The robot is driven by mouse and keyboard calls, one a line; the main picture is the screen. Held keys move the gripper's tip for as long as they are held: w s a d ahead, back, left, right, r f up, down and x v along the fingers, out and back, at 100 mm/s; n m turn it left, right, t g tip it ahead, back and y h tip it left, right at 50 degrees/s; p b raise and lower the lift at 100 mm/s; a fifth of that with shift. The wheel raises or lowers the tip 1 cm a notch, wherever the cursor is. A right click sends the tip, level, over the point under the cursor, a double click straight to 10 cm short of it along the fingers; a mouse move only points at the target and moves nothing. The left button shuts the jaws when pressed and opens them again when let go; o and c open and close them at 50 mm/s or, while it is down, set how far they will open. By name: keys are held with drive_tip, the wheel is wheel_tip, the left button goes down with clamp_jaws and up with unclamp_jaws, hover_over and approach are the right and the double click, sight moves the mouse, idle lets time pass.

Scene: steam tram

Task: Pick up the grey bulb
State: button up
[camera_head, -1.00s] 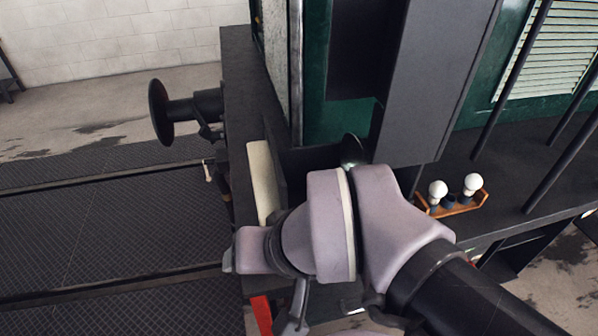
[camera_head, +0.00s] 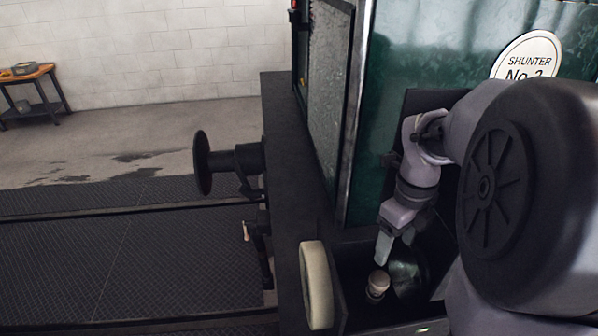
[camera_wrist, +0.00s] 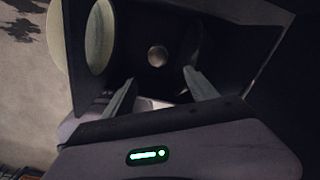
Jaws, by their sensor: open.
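A small round-topped bulb, pale grey-beige in the head view (camera_head: 377,284), stands inside an open dark box on the tram's front ledge. In the wrist view it shows as a dull grey round end (camera_wrist: 157,56), beyond and between my fingertips. My gripper (camera_head: 384,250) points down into the box, just above and beside the bulb. In the wrist view my gripper (camera_wrist: 160,77) has its two fingers spread, with nothing between the tips. The bulb's lower part is hard to make out in the dark box.
A dark glossy round dish (camera_head: 408,268) sits right of the bulb in the box. A cream-rimmed disc (camera_head: 317,285) stands at the box's left side. The green cab wall (camera_head: 420,60) rises behind. A buffer (camera_head: 203,163) juts left; a small wooden table (camera_head: 28,76) stands far left.

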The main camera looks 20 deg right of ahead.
sight(377, 287)
drive_tip(key=f+b, duration=0.1)
drive_tip(key=f, duration=0.4)
drive_tip(key=f+b, duration=0.2)
drive_tip(key=f, duration=0.4)
drive_tip(key=f+b, duration=0.1)
drive_tip(key=f, duration=0.5)
drive_tip(key=shift+w+a+f+b, duration=0.25)
drive_tip(key=shift+w+b, duration=0.15)
drive_tip(key=shift+r, duration=0.1)
drive_tip(key=c, duration=1.4)
wheel_tip(377, 287, up, 10)
drive_tip(key=p, duration=0.2)
drive_tip(key=shift+p, duration=0.4)
drive_tip(key=shift+r, duration=0.1)
wheel_tip(377, 287, up, 10)
drive_tip(key=p, duration=0.7)
